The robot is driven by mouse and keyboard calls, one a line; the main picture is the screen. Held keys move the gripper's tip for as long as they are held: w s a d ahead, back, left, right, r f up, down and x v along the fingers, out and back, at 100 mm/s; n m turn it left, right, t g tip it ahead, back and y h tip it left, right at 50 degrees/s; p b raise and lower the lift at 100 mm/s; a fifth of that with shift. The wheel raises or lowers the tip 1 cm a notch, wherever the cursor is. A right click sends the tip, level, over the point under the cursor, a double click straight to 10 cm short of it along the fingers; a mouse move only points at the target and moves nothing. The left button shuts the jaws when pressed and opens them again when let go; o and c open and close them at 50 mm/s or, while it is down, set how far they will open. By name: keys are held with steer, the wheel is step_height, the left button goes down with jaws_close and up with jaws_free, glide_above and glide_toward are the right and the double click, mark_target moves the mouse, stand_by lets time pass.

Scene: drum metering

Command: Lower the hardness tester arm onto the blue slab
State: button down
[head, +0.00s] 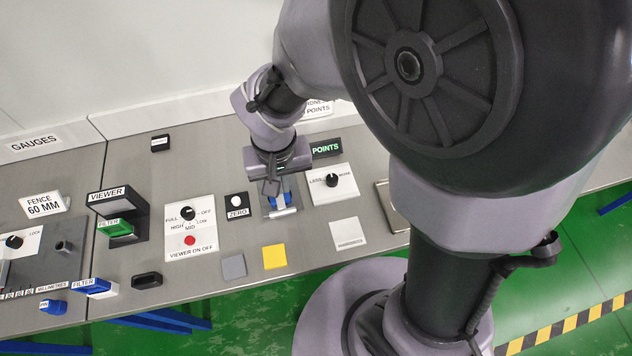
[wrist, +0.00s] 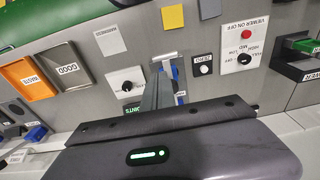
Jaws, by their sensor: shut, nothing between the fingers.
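The hardness tester (head: 287,211) stands on the bench near the black POINTS display, with a pale bar at its front. The pale bar also shows in the wrist view (wrist: 165,57). A blue piece (head: 281,199), which looks like the blue slab, shows at the tester just behind the bar; blue also shows beside my fingers in the wrist view (wrist: 175,73). My gripper (head: 271,189) is shut and empty, pointing down at the tester, its fingertips close to the bar. I cannot tell whether they touch it. My gripper hides much of the tester and its arm.
The ZERO button (head: 237,203) is left of the tester; the LESS/MORE knob panel (head: 333,184) is right. The viewer (head: 118,210) stands farther left.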

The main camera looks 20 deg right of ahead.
mark_target(283, 212)
steer(key=f+b, duration=0.1)
steer(key=f, duration=0.3)
steer(key=w+f+b, duration=0.1)
steer(key=f, duration=0.4)
steer(key=a+f+b, duration=0.1)
steer(key=f+b, duration=0.1)
steer(key=f, duration=0.3)
steer(key=shift+w, duration=0.35)
